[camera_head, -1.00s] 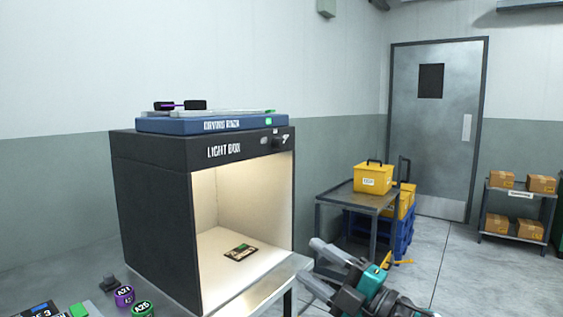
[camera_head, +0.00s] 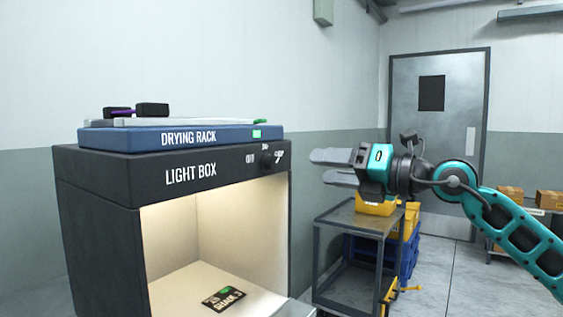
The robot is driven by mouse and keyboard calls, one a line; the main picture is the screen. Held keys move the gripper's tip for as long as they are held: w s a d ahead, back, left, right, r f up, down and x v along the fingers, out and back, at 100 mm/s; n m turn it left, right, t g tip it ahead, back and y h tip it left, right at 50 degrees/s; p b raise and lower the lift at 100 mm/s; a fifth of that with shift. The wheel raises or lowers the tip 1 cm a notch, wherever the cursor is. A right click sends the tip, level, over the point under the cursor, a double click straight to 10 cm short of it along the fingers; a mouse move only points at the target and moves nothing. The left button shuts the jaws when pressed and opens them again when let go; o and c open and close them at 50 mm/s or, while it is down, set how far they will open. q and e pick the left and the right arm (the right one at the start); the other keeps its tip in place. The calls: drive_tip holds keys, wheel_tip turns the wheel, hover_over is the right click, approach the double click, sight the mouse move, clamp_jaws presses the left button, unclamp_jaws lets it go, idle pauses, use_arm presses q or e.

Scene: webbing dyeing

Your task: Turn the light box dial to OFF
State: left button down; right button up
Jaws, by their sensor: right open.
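The light box (camera_head: 95,178) is a black cabinet with a lit, cream interior and an open front. Its dial (camera_head: 267,160) is a small dark knob at the right end of the top front panel, with small white markings around it that are too small to read surely. My right gripper (camera_head: 318,167) is open and empty, to the right of the dial and apart from it, with its fingers pointing left. My left gripper is not in view.
A blue drying rack (camera_head: 110,139) lies on top of the light box. A dark shade card (camera_head: 224,299) lies inside it. A grey cart (camera_head: 350,218) with a yellow case (camera_head: 372,207) stands behind my right gripper. A grey door (camera_head: 440,130) is at the back.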

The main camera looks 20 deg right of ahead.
sight(276, 163)
drive_tip(key=p+x, duration=0.1)
drive_tip(key=x, duration=0.9)
drive_tip(key=shift+w+a, duration=0.25)
drive_tip(key=shift+w, duration=0.05)
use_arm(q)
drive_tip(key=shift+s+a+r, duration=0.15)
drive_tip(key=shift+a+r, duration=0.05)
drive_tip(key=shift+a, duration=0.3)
use_arm(e)
drive_tip(key=shift+c, duration=0.3)
drive_tip(key=c, duration=1)
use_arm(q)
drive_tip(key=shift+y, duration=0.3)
